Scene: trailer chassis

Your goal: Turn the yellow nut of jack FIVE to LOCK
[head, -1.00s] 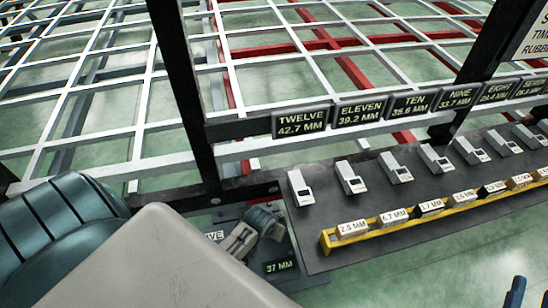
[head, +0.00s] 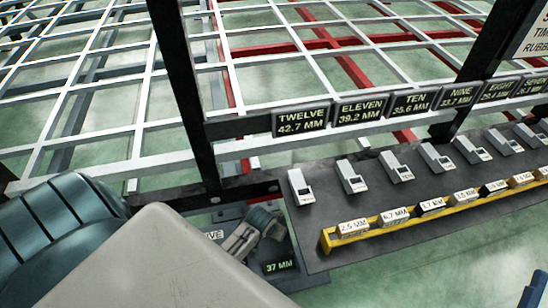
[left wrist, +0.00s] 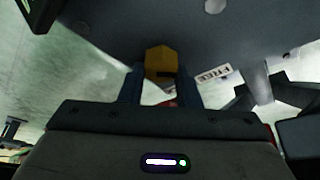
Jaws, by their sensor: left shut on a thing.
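The yellow nut (left wrist: 158,58) shows in the left wrist view, under a dark grey body. My left gripper (left wrist: 160,76) has its two blue fingers on either side of the nut and is shut on it. A white label reading FREE (left wrist: 213,74) lies just right of the nut. In the head view, a partly hidden label ending in VE (head: 214,235) and a 37 MM readout (head: 278,266) show beside my left arm, which hides the nut there. A blue tip at the lower right edge seems to be my right gripper (head: 534,291); its jaws cannot be made out.
A dark shelf (head: 316,222) carries several grey blocks and a yellow rack (head: 328,240) of marked pieces. Signs such as TWELVE 42.7 MM (head: 301,119) hang on a rail above. Dark posts and a white lattice frame (head: 140,110) stand behind. Green floor shows at the lower right.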

